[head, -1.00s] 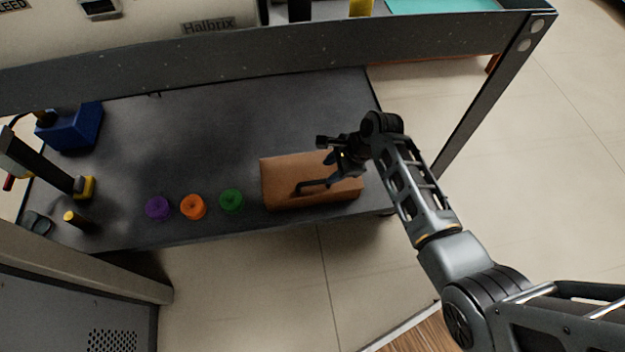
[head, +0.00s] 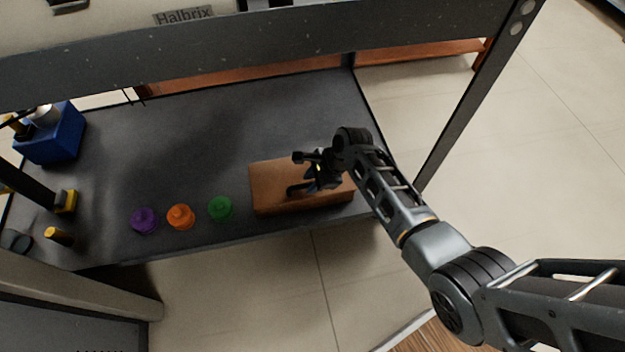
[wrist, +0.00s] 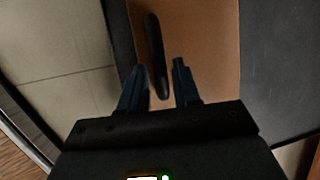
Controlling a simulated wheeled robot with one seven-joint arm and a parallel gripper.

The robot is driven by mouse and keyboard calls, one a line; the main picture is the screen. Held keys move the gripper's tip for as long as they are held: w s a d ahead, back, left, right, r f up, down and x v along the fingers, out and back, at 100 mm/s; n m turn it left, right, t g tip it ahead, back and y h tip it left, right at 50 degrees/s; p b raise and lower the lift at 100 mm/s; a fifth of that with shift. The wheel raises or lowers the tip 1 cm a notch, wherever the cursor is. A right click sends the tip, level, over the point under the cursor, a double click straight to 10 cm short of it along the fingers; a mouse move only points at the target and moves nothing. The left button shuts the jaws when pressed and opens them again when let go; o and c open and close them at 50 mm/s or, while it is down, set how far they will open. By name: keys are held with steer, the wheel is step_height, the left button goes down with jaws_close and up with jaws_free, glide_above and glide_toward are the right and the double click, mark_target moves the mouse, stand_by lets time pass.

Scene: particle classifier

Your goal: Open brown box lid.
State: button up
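The brown box (head: 268,179) stands on the dark table near its front right edge, with its lid shut. A dark bar handle (head: 298,188) sits on the lid; it also shows in the wrist view (wrist: 154,50), running away from between my fingertips. My gripper (head: 309,181) is over the box. In the wrist view its two fingers (wrist: 159,80) are apart, with the near end of the handle between or just above them. I cannot tell whether they touch it. My gripper and arm hide part of the lid.
Purple (head: 145,220), orange (head: 181,216) and green (head: 220,208) round pieces stand in a row left of the box. A blue container (head: 52,138) is at the far left. A dark beam (head: 250,52) crosses above the table's back. The table's middle is clear.

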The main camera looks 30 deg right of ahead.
jaws_close()
steer(key=shift+r, duration=0.15)
stand_by(0.4)
